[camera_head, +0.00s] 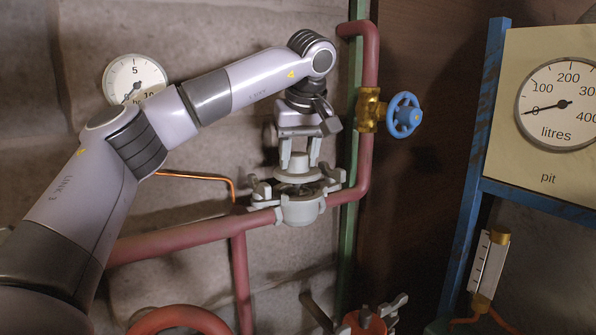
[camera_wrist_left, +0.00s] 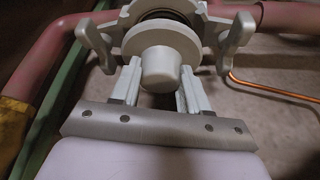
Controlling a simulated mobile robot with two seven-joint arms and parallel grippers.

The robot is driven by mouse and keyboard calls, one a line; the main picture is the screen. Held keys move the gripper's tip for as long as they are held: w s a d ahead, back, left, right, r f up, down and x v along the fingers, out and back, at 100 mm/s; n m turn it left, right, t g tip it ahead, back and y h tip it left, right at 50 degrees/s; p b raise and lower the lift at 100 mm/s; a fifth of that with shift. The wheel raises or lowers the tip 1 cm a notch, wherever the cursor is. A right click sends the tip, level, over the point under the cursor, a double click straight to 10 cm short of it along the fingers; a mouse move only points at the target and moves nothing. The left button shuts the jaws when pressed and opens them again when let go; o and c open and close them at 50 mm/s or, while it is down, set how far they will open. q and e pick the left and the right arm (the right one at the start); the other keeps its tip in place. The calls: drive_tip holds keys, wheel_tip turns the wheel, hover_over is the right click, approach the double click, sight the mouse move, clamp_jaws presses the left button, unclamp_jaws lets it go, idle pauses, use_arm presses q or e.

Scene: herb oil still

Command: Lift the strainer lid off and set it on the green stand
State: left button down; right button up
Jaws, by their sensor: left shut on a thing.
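The strainer lid (camera_head: 298,177) is a pale grey disc with a stubby knob (camera_wrist_left: 160,68). My left gripper (camera_head: 299,158) points down and is shut on this knob, one finger on each side. The lid is just above the grey strainer body (camera_head: 302,208), apparently clear of it. In the left wrist view, part of the dark opening shows behind the lid disc (camera_wrist_left: 158,38). Winged clamps (camera_wrist_left: 233,38) splay out on both sides of the body. I cannot make out a green stand. My right gripper is not in view.
A red pipe (camera_head: 190,238) runs into the strainer and rises at right beside a green upright (camera_head: 347,240). A blue handwheel (camera_head: 404,115) juts out to the right. Below are an orange fitting (camera_head: 364,322) with grey wings and a red ring (camera_head: 178,318).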

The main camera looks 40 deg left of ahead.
sight(299, 155)
use_arm(q)
wheel_tip(299, 155, up, 12)
drive_tip(key=shift+f, duration=0.2)
idle(0.6)
drive_tip(key=shift+f, duration=0.1)
